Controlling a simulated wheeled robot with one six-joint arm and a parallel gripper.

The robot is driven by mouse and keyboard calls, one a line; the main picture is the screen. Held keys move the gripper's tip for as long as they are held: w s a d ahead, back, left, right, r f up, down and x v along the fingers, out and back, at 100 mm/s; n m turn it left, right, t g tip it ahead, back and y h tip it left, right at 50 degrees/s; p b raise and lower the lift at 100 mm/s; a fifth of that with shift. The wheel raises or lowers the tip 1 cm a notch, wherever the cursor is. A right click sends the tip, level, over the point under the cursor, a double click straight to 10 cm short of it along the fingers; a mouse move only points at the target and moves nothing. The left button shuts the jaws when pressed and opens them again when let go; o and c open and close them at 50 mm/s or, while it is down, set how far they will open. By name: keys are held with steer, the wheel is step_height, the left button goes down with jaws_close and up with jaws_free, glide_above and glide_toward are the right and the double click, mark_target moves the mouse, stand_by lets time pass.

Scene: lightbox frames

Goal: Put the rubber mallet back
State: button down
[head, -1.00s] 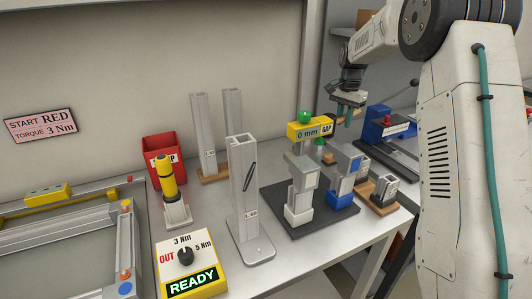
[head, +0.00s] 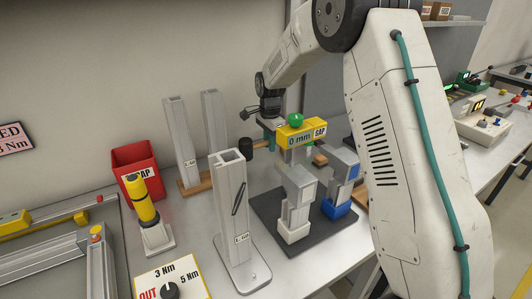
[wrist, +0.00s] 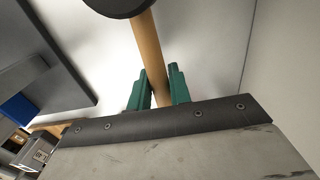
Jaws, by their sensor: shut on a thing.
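The rubber mallet has a black head (head: 246,145) and a light wooden handle (head: 263,146). It lies level in the air behind the yellow gap display, its head to the left. My gripper (wrist: 158,90) has green fingers shut around the handle in the wrist view, with the black head (wrist: 118,4) cut off at the top edge. In the head view my gripper (head: 270,127) is partly hidden by the display. I cannot tell which place is the mallet's own.
The yellow gap display (head: 301,134) with a green knob stands close in front of the mallet. Upright metal profiles (head: 180,142) stand behind left, another profile (head: 231,205) in front. A red bin (head: 135,165) and a yellow-black tool (head: 142,203) are at left.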

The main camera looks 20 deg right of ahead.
mark_target(269, 160)
steer(key=shift+f, duration=1.8)
steer(key=c, duration=1.3)
jaws_free()
steer(key=shift+f, duration=0.15)
step_height(269, 160, up, 12)
steer(key=shift+r, duration=0.15)
